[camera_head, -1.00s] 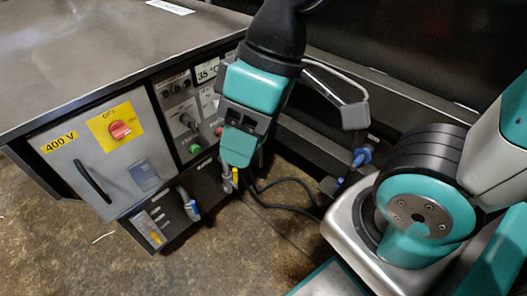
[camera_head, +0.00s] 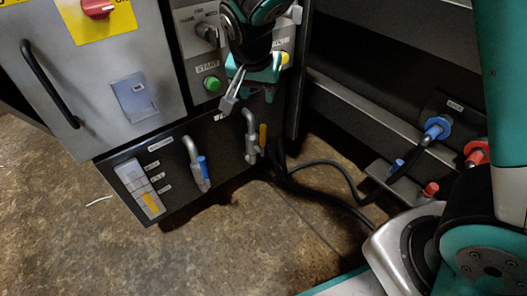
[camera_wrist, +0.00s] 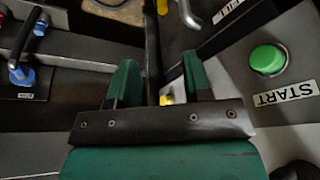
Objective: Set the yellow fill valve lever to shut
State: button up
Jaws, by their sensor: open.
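The yellow fill valve lever (camera_head: 262,138) is on the lower dark panel of the cabinet, beside a bent grey pipe. Its yellow grip points downward in the head view. In the wrist view a small yellow piece at the top edge (camera_wrist: 162,7), beside a grey pipe and a FILL label, looks like this grip. My gripper (camera_head: 248,84) is above the lever, in front of the button panel and apart from the lever. In the wrist view my gripper (camera_wrist: 158,78) has its two green fingers apart with nothing held.
A blue-handled lever (camera_head: 203,168) is left of the yellow one. The green START button (camera_head: 211,84) and a yellow button (camera_head: 284,58) are close to my gripper. Black hoses (camera_head: 310,190) lie at the right, below blue (camera_head: 437,128) and red (camera_head: 477,153) fittings. Floor in front is clear.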

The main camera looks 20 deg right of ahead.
aim_at(264, 131)
jog(key=shift+m+h, duration=0.3)
jog(key=shift+m, duration=0.2)
jog(key=b+x, duration=0.3)
jog(key=x, duration=0.3)
jog(key=b+x, duration=0.3)
jog(key=x, duration=0.4)
jog(key=w+b+x, duration=0.1)
jog(key=b+x, duration=0.3)
jog(key=x, duration=0.3)
jog(key=shift+a+f, duration=0.1)
jog(key=shift+a, duration=0.15)
grip_shut()
